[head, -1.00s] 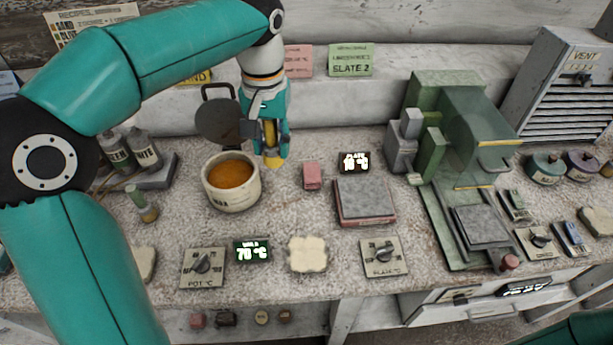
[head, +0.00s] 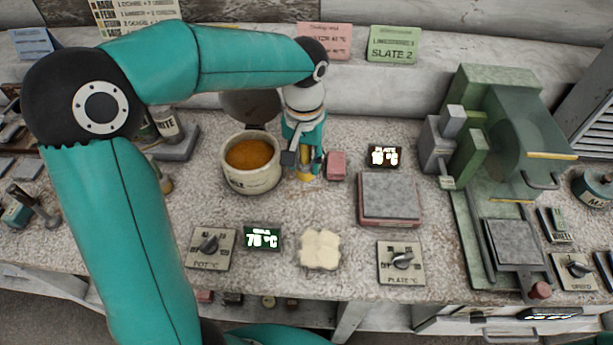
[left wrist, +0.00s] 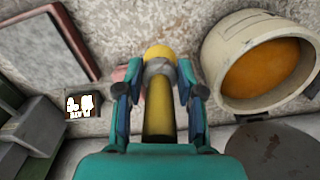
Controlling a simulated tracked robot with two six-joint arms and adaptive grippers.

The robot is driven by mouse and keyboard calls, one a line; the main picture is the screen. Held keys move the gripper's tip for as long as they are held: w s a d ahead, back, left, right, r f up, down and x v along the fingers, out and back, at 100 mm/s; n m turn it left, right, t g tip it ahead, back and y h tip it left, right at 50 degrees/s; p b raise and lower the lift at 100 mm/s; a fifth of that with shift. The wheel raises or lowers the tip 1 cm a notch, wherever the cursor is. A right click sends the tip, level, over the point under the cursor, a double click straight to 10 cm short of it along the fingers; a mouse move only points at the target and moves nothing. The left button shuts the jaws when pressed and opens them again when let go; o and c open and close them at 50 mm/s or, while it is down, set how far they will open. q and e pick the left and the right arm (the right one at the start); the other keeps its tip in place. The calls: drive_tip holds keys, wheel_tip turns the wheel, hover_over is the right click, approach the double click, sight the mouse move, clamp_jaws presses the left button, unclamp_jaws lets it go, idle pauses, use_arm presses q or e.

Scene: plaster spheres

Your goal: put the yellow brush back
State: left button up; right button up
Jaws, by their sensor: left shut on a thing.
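The yellow brush (head: 306,167) is upright in my left gripper (head: 305,158), just right of the pot of orange stuff. In the left wrist view the brush (left wrist: 158,110) lies between the two fingers of the gripper (left wrist: 160,88), with a grey band near its rounded yellow end. My left gripper is shut on it. The lower end is close to the worktop; I cannot tell whether it touches. My right gripper is not in view.
The pot (head: 251,165) stands close on the left, and a small pink block (head: 337,165) close on the right. A grey plate on a red base (head: 389,198) and a green machine (head: 500,150) stand further right. A cream cloth-like piece (head: 320,249) lies in front.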

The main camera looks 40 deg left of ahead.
sight(305, 176)
use_arm(q)
drive_tip(key=shift+f, duration=2.6)
drive_tip(key=shift+f, duration=0.1)
drive_tip(key=o, duration=1.2)
drive_tip(key=shift+c, duration=0.2)
wheel_tip(305, 176, up, 12)
drive_tip(key=shift+f+p, duration=0.2)
drive_tip(key=shift+p, duration=0.1)
drive_tip(key=shift+r, duration=0.35)
